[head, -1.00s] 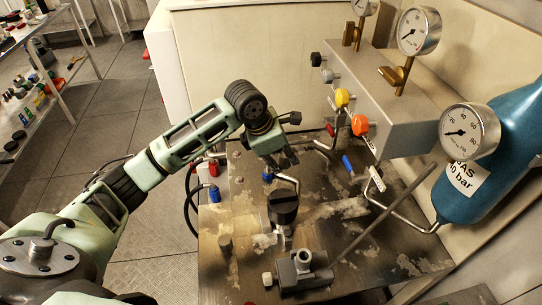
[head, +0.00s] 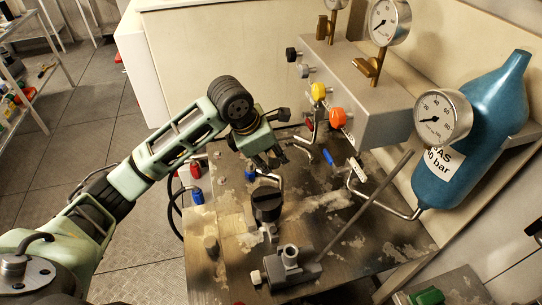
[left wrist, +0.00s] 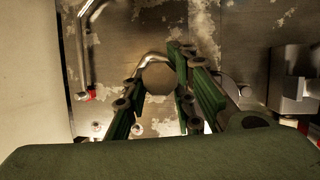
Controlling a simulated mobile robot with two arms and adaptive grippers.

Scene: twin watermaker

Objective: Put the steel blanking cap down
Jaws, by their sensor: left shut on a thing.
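My left gripper (head: 268,160) is above the back part of the stained steel bench plate (head: 335,225), behind the black-topped knob (head: 267,203). In the left wrist view its two green fingers (left wrist: 158,85) are on either side of a dull brownish round piece (left wrist: 159,79), which looks like the steel blanking cap. The fingers hide its sides, and the cap cannot be made out in the head view. A bent steel pipe shows just beyond it in the wrist view. My right gripper is not in view.
A grey valve block (head: 290,268) stands at the plate's front. A manifold box (head: 372,95) with coloured knobs, gauges and a blue gas bottle (head: 470,135) stand to the right. A slanted rod (head: 370,203) crosses the plate. Red and blue hose fittings are at the left edge.

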